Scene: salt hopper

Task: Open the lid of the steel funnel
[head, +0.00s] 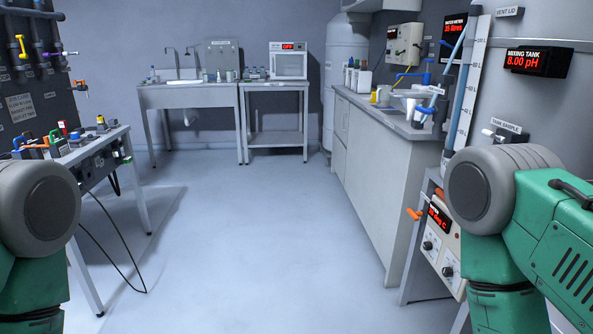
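I cannot make out a steel funnel or its lid in the head view. At the upper right stands a large grey mixing tank (550,100) with a red-lit display reading 8.00 pH. A small plate marked VENT LID (508,12) is on the tank near the top edge. My two green arms with grey joints come in at the lower left and lower right. Neither gripper is in the picture.
A bench with coloured valves (95,150) stands at left, its cable on the floor (250,240). A long counter (385,160) runs along the right. A control box (440,240) is beside my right arm. A sink table (190,97) stands at the back. The middle floor is clear.

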